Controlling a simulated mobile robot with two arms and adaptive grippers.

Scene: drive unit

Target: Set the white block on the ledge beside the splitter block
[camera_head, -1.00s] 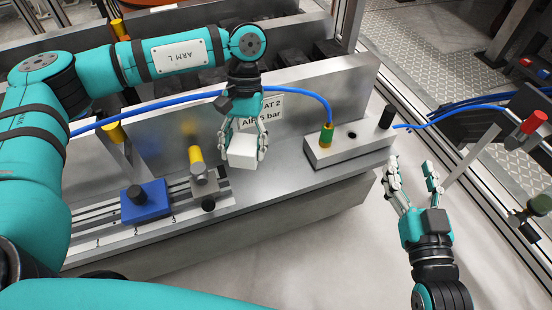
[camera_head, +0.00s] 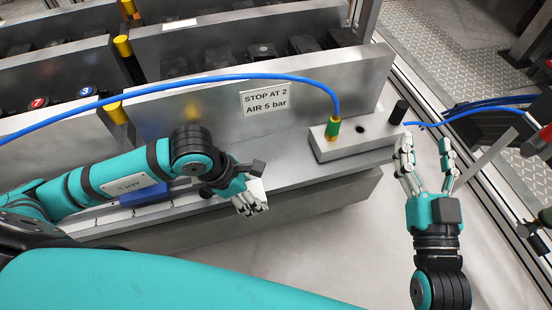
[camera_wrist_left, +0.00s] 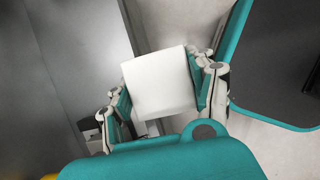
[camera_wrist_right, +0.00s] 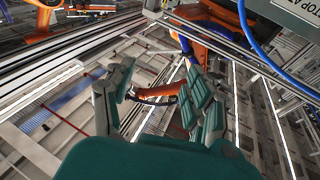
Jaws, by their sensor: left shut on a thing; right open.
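My left gripper (camera_head: 250,200) is shut on the white block (camera_head: 257,187), which is partly hidden by the fingers in the head view. The left wrist view shows the white block (camera_wrist_left: 160,84) tilted between both fingers. In the head view it appears over the front part of the metal ledge (camera_head: 300,176), left of the splitter block (camera_head: 352,143); I cannot tell whether it touches. The splitter block is pale grey, with a brass-and-green fitting, a blue hose and a black knob. My right gripper (camera_head: 425,170) is open and empty, right of the splitter block.
The blue hose (camera_head: 225,77) arches across in front of the back wall plate with its sign (camera_head: 265,100). A blue slider (camera_head: 145,192) sits on the rail at left, mostly behind my left arm. The ledge between my left gripper and the splitter block is clear.

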